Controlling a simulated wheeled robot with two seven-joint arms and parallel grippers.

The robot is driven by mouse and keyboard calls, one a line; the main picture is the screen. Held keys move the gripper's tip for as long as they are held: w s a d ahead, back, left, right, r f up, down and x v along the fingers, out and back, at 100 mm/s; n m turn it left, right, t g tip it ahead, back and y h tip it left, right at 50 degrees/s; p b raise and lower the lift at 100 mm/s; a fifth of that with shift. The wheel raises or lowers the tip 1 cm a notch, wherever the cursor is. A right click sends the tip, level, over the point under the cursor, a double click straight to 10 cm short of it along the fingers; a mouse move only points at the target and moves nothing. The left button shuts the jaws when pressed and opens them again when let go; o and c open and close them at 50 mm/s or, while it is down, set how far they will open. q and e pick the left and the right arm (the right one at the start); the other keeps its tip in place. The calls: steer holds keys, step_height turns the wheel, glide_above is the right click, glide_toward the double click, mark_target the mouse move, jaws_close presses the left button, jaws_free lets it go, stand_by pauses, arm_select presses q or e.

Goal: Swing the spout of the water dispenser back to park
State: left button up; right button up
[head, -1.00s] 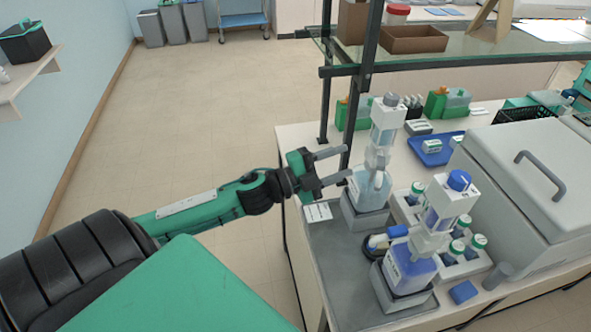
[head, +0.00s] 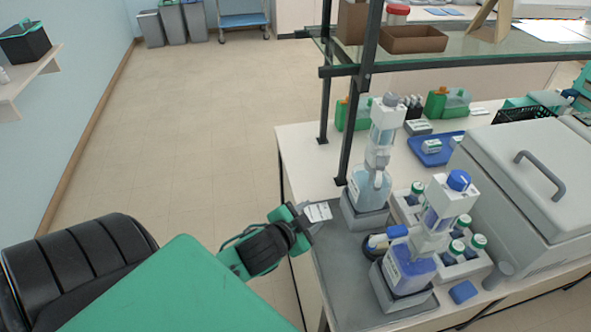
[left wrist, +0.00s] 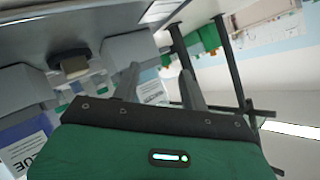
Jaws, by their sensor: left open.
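The water dispenser (head: 369,190) stands on a grey base at the back of the grey mat, with clear pale-blue liquid in its bottle and a grey-white pump head (head: 382,122). Its spout is small and hard to make out against the bottle. My left gripper (head: 308,220) is open and empty at the left edge of the bench, to the left of and nearer than the water dispenser, apart from it. In the left wrist view its two fingers (left wrist: 158,80) are spread, with a pale labelled bottle (left wrist: 153,91) beyond them. My right gripper is out of view.
A second dispenser (head: 408,272) with violet-blue liquid stands in front of the water dispenser. A white card (head: 318,211) lies by my gripper. Capped bottles in a rack (head: 460,268) and a grey lidded box (head: 515,190) stand right. A dark shelf post (head: 356,130) rises behind.

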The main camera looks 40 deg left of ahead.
arm_select(q)
steer(key=s+d+f+n+g, duration=0.3)
steer(key=s+f+g, duration=0.2)
steer(key=s+f, duration=0.3)
steer(key=shift+s+f, duration=0.2)
steer(key=shift+s, duration=0.05)
